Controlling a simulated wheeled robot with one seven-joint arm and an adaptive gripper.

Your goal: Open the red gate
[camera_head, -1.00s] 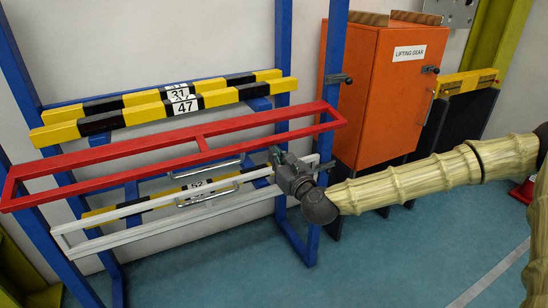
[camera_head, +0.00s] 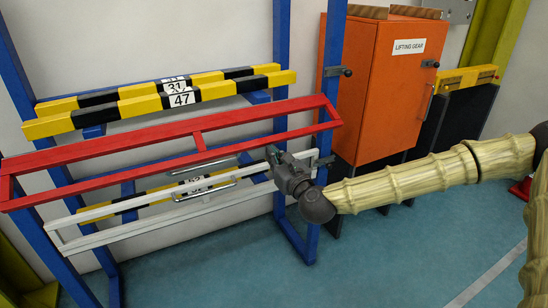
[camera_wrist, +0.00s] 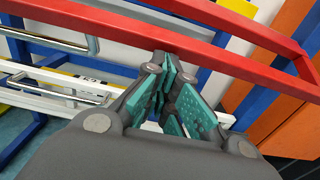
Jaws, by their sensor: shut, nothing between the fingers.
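The red gate (camera_head: 255,113) is a long rectangular frame with a short middle bar, in front of the blue rack. It fills the upper part of the wrist view (camera_wrist: 215,58). A silver bar handle (camera_head: 208,163) shows just below its lower rail; its mounting is unclear. My gripper (camera_head: 271,153) is at the right part of the gate, by its lower rail. In the wrist view the teal-padded fingers (camera_wrist: 168,72) are together and empty, with their tips close to the red rail. I cannot tell whether they touch it.
A white gate (camera_head: 115,231) with a second silver handle (camera_head: 205,191) lies below the red one. Yellow-black barriers (camera_head: 160,101) are behind. A blue post (camera_head: 332,85) with dark latches stands right, next to an orange cabinet (camera_head: 388,105). The floor in front is open.

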